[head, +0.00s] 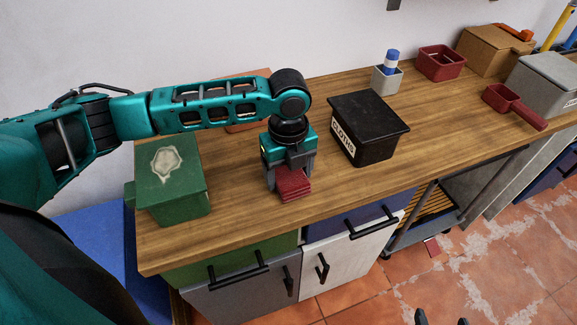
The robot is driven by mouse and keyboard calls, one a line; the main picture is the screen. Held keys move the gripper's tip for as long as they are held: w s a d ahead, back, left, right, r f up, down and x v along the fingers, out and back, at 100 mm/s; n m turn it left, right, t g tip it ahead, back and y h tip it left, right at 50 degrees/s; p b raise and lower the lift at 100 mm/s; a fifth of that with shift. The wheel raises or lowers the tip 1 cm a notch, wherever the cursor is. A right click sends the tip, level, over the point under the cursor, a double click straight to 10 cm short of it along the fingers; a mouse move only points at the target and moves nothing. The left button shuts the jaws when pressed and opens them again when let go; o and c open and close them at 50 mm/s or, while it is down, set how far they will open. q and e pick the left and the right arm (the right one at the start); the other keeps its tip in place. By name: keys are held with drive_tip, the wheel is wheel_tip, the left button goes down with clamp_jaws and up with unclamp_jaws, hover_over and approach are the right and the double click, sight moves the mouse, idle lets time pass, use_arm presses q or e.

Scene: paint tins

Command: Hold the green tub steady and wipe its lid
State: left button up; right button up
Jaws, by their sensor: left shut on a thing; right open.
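The green tub (180,205) stands at the left end of the wooden worktop. Its lid is shut and bears a pale, irregular stain (165,163). My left arm passes behind and above it. My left gripper (290,181) points down, to the right of the tub and apart from it. It is shut on a folded dark red cloth (294,189), at or just above the worktop; I cannot tell if they touch. My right gripper (441,318) shows only its fingertips at the bottom edge, open, over the floor and away from the tub.
A black box (372,110) labelled CLOTHS stands right of my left gripper. A grey cup (386,80) with a blue-and-white item, a red bin (441,62), a red scoop (512,104) and other boxes stand further right. The worktop (235,205) between tub and cloth is clear.

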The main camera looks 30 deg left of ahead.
sight(291, 173)
use_arm(q)
drive_tip(key=shift+f, duration=0.1)
drive_tip(key=o, duration=1.1)
drive_tip(key=shift+f, duration=0.1)
drive_tip(key=shift+w+r+b, duration=0.1)
drive_tip(key=shift+r+b, duration=0.2)
drive_tip(key=shift+b, duration=0.55)
drive_tip(key=r, duration=0.4)
drive_tip(key=r+p, duration=0.1)
drive_tip(key=r, duration=0.3)
drive_tip(key=r+p, duration=0.1)
drive_tip(key=r, duration=0.3)
drive_tip(key=shift+d+r, duration=0.25)
drive_tip(key=shift+d, duration=0.05)
